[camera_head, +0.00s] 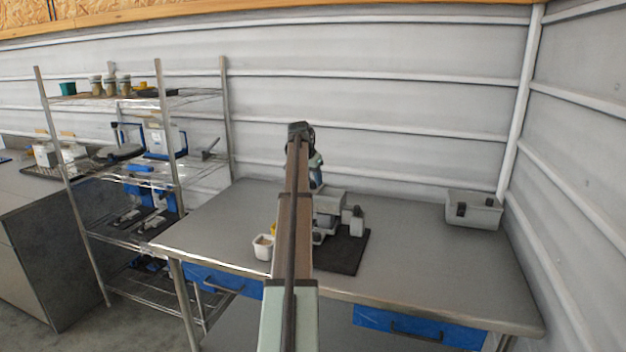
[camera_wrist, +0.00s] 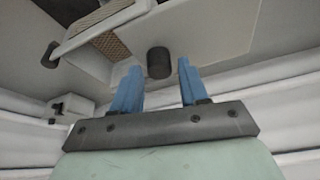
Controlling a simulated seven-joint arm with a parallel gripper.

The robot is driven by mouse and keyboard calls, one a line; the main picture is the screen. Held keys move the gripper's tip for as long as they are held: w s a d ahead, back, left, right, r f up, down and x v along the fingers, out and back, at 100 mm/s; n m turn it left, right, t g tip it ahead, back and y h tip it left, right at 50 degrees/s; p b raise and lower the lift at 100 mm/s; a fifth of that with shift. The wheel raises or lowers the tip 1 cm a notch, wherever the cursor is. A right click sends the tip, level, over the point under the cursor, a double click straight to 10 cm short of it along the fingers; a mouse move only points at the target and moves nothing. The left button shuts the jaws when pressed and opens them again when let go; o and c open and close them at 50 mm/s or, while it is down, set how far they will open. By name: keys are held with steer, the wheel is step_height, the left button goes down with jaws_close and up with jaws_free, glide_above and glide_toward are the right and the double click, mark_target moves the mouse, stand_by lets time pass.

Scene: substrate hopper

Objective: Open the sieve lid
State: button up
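The substrate hopper with its sieve (camera_head: 328,203) is a light grey device on a black mat (camera_head: 348,252) at the middle of the table, partly hidden behind my arm. In the wrist view, a brown mesh panel (camera_wrist: 110,45) shows in a pale frame. A black cylindrical knob (camera_wrist: 159,62) sticks out from the pale grey body. My gripper (camera_wrist: 159,66) has its two blue fingers apart, with the knob in view between their tips; I cannot tell whether they touch it. In the head view, my gripper (camera_head: 317,175) is mostly hidden behind my arm.
A white cup (camera_head: 263,248) stands left of my arm. A wire shelf (camera_head: 185,98) with jars and tools stands at the left. The table's right front is clear.

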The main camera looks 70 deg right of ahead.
steer(key=shift+o, duration=0.9)
steer(key=v, duration=1.3)
steer(key=shift+r, duration=0.35)
steer(key=shift+a, duration=0.1)
